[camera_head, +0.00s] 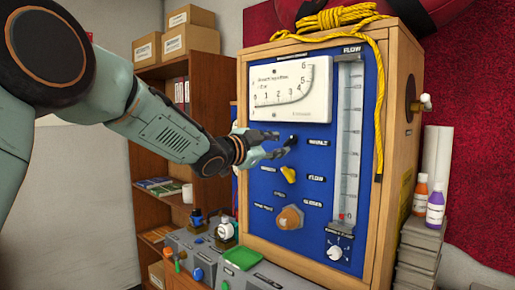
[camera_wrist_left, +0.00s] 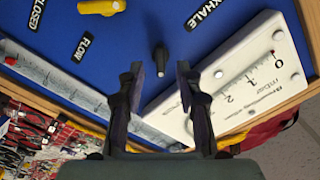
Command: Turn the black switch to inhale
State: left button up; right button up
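The black switch (camera_head: 293,139) is on the upper middle of the blue panel (camera_head: 262,207), under the white gauge and beside a label on its right that seems to read EXHALE. My left gripper (camera_head: 281,144) is in front of the panel at the switch, its fingers spread. In the left wrist view the switch (camera_wrist_left: 160,60) shows in the gap between the two open fingertips of the left gripper (camera_wrist_left: 160,75), with space on both sides. I cannot tell whether the fingertips reach past its end. The inhale label cannot be made out. My right gripper is out of view.
Below the switch are a yellow knob (camera_head: 288,174) and an orange-brown knob (camera_head: 290,217). The white gauge (camera_head: 290,90) is above, and a clear flow tube (camera_head: 347,140) stands to the right. Yellow rope (camera_head: 379,110) hangs down the cabinet's right edge.

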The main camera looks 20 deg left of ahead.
pick_arm(q)
jog(key=v, duration=0.8)
jog(key=shift+s+r, duration=0.1)
jog(key=shift+s, duration=0.1)
